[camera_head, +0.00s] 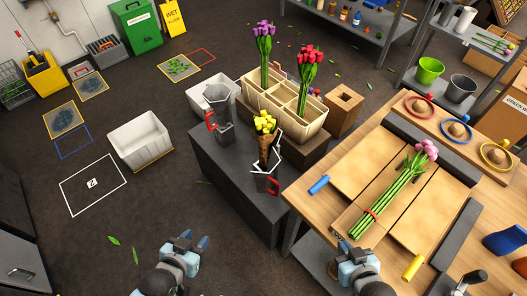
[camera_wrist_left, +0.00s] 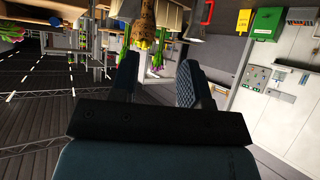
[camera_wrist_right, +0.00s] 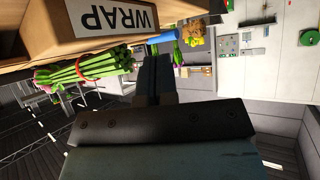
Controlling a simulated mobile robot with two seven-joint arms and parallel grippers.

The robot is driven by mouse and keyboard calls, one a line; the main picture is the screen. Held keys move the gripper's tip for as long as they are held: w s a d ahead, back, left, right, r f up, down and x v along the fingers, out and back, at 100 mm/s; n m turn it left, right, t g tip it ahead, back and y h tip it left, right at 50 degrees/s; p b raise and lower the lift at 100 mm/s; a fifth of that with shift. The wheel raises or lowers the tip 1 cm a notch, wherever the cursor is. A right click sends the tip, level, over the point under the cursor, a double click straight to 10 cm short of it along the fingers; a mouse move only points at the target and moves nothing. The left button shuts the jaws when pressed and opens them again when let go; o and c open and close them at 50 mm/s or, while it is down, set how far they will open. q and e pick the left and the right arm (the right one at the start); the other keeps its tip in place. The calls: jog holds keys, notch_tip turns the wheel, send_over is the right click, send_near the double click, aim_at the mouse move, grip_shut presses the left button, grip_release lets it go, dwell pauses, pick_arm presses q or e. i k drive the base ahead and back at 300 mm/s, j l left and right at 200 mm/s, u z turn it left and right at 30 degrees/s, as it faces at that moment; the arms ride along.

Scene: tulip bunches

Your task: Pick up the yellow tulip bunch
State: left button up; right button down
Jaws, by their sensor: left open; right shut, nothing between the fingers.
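The yellow tulip bunch (camera_head: 265,124) has its lower part in brown wrap (camera_head: 267,150). It stands upright in a grey metal jug (camera_head: 266,182) with a red handle, on a dark block (camera_head: 232,184). The wrapped bunch also shows upside down in the left wrist view (camera_wrist_left: 142,28), beyond the fingers, and its yellow heads show in the right wrist view (camera_wrist_right: 196,38). My left gripper (camera_head: 193,242) is open and empty, in front of and left of the block, apart from the bunch. My right gripper (camera_head: 350,243) is shut and empty near the workbench's front edge.
A workbench (camera_head: 322,207) at right carries a pink tulip bunch (camera_head: 398,192), a blue cylinder (camera_head: 319,185) and a yellow cylinder (camera_head: 412,267). A cream crate (camera_head: 283,110) holding purple and red tulips is behind the jug. A second jug (camera_head: 219,127) stands left.

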aim_at(265, 127)
jog(key=k+z, duration=0.4)
jog(key=z, duration=0.15)
jog(key=i+j+z, duration=0.1)
jog(key=j+z, duration=0.25)
jog(key=j, duration=0.15)
jog(key=j+z, duration=0.35)
jog(key=j, duration=0.15)
jog(key=j+z, duration=0.15)
jog(key=j, duration=0.4)
jog(key=k+j+z, duration=0.1)
jog(key=j, duration=1)
jog(key=k+j, duration=0.1)
jog(key=j, duration=0.5)
jog(key=i+j, duration=0.15)
jog(key=j, duration=0.15)
jog(key=i+j, duration=0.1)
jog(key=j, duration=0.2)
jog(key=i+j, duration=0.15)
jog(key=j, duration=0.15)
jog(key=z, duration=0.05)
